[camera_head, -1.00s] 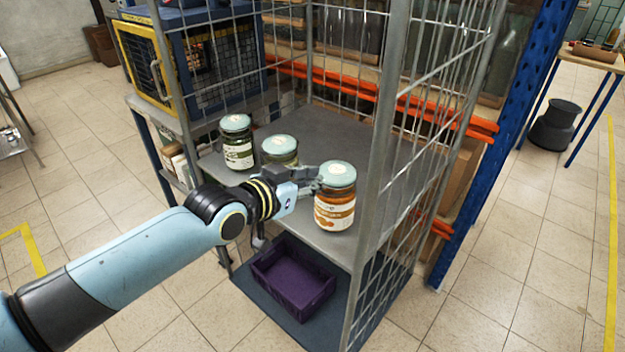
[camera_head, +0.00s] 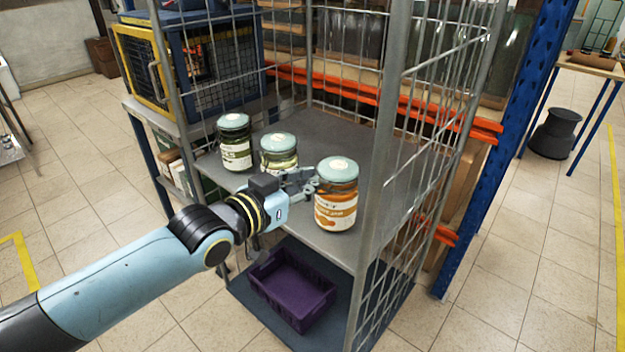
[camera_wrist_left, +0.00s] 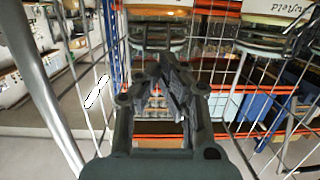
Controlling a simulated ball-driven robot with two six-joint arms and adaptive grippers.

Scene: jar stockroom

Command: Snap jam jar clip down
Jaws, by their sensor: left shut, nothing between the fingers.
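Three glass jars with pale green lids stand in a row on the grey cage shelf (camera_head: 330,135). The nearest, on the right, holds orange contents (camera_head: 336,205). The middle jar (camera_head: 279,143) and the left jar (camera_head: 235,148) look greenish. My left gripper (camera_head: 312,183) is shut and empty, its tips close beside the orange jar's left side below the lid; I cannot tell whether they touch. No clip's position can be made out. My right gripper is out of view.
Wire mesh and a grey post (camera_head: 378,150) bound the cage on the right. A purple crate (camera_head: 292,303) sits on the blue base below the shelf. A yellow-framed blue box (camera_head: 150,72) stands at left. The shelf behind the jars is clear.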

